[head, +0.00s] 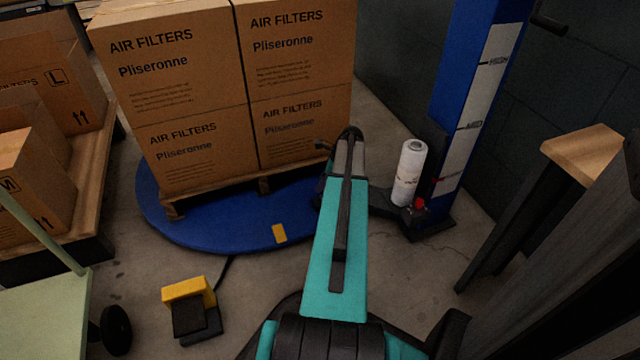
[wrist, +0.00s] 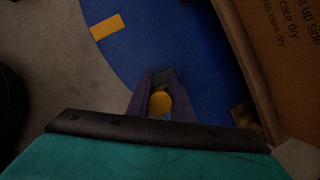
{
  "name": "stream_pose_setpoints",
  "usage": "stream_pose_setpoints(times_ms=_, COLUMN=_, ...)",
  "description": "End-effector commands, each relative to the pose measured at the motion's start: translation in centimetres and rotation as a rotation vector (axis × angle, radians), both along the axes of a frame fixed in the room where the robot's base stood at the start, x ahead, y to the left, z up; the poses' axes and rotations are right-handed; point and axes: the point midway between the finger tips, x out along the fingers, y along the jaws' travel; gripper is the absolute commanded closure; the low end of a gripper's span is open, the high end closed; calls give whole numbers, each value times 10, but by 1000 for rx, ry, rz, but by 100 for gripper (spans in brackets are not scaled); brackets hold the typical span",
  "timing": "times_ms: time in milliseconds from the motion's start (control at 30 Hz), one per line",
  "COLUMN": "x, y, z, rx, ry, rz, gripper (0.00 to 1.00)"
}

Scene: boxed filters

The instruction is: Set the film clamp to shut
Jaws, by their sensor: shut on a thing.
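In the wrist view, my gripper (wrist: 160,88) is shut on a round yellow knob (wrist: 160,103) low over the blue turntable. A small dark grey block (wrist: 162,76) shows just beyond the knob, between the fingertips. The knob and block look like parts of the film clamp, but most of it is hidden, and I cannot tell whether it is open or shut. In the head view, my arm reaches to the turntable's right edge and hides the fingers and the knob.
Boxes of air filters (head: 190,80) stand on a pallet (head: 172,208) on the blue turntable (head: 210,235), close to my wrist. A film roll (head: 409,172) stands beside the blue column (head: 470,90). A yellow pedal (head: 188,290) lies on the floor. A wooden-topped stand (head: 582,152) is at right.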

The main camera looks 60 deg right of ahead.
Motion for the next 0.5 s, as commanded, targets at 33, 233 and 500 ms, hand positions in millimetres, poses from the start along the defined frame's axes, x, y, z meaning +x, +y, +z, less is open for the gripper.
stream_pose_setpoints(times_ms=33, x=0, y=-3, z=2, rx=8, ry=-6, rz=-1, gripper=100)
stream_pose_setpoints(times_ms=233, x=-4, y=-9, z=3, rx=54, ry=-37, rz=-1, gripper=100)
stream_pose_setpoints(times_ms=500, x=-10, y=-16, z=2, rx=119, ry=-85, rz=-1, gripper=100)
